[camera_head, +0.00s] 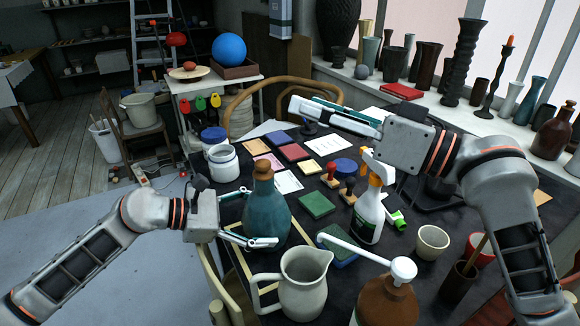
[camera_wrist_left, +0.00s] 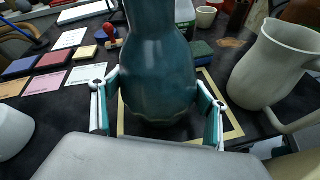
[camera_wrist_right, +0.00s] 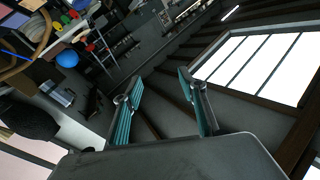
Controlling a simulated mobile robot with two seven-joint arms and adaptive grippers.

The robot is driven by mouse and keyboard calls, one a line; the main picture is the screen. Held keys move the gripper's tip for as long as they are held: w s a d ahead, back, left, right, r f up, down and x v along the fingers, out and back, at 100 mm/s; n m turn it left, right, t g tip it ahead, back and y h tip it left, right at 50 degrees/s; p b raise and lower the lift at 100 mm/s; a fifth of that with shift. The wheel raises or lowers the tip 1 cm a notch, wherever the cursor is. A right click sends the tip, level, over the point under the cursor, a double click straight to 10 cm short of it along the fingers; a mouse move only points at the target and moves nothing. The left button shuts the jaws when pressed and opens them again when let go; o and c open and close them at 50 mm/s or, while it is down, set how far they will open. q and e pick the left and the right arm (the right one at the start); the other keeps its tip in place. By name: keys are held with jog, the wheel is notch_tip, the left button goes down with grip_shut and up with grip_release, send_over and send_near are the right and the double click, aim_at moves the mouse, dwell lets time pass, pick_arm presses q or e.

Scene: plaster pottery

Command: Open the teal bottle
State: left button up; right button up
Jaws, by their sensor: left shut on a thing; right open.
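The teal bottle (camera_head: 266,219) stands upright on the dark table, with a brown stopper (camera_head: 263,170) in its neck. My left gripper (camera_head: 262,222) is shut around the bottle's lower body. The left wrist view shows the bottle (camera_wrist_left: 158,65) between both fingers (camera_wrist_left: 158,108), with its top out of frame. My right gripper (camera_head: 300,112) is raised over the back of the table, to the right of and behind the bottle. It is open and empty. In the right wrist view its fingers (camera_wrist_right: 163,115) are apart, with only the room behind them.
A grey jug (camera_head: 303,282) stands close in front of the bottle. A white spray bottle (camera_head: 369,213) and a brown pump bottle (camera_head: 388,300) are to the right. Flat coloured blocks (camera_head: 317,204) lie behind the bottle.

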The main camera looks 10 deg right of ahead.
pick_arm(q)
jog(key=shift+f, duration=0.1)
pick_arm(e)
jog(key=a+f+n+g+h, duration=0.1)
jog(key=a+f+h, duration=0.1)
jog(key=a+f, duration=0.25)
jog(key=h, duration=0.4)
send_near(266, 164)
jog(key=w+a, duration=0.2)
jog(key=shift+w+a+f+n+g, duration=0.1)
jog(key=shift+w+f+n+g, duration=0.25)
jog(key=shift+f, duration=0.3)
jog(key=shift+x, duration=3.5)
jog(key=shift+f, duration=0.1)
grip_shut()
jog(key=shift+r, duration=0.3)
